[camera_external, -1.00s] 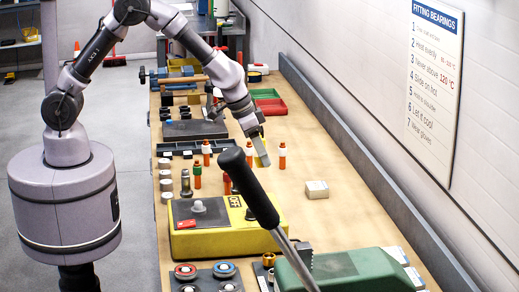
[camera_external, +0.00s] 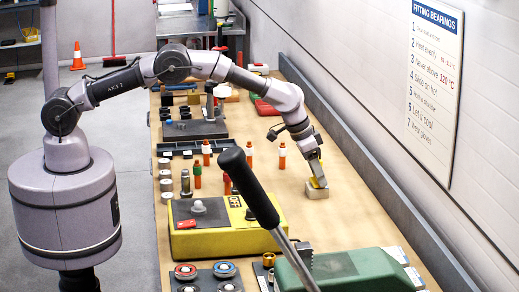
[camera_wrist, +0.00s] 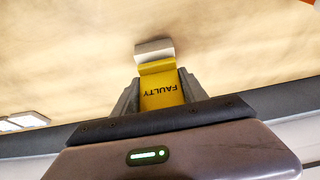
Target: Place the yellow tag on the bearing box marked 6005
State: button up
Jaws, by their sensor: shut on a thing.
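My gripper (camera_external: 316,177) is shut on the yellow tag (camera_external: 320,183), low over the right side of the bench. In the wrist view the tag (camera_wrist: 162,88) reads FAULTY and sits between the fingers of my gripper (camera_wrist: 160,95).
Orange-capped bottles (camera_external: 282,155) stand left of the box. A yellow control box (camera_external: 215,235), a black lever handle (camera_external: 248,187) and a green machine (camera_external: 350,272) are nearer the camera. White-and-blue boxes (camera_external: 397,254) lie beside the green machine. Bench around the off-white box is clear.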

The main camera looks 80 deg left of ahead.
jog(key=shift+f, duration=0.1)
jog(key=shift+f, duration=0.15)
jog(key=o, duration=1.4)
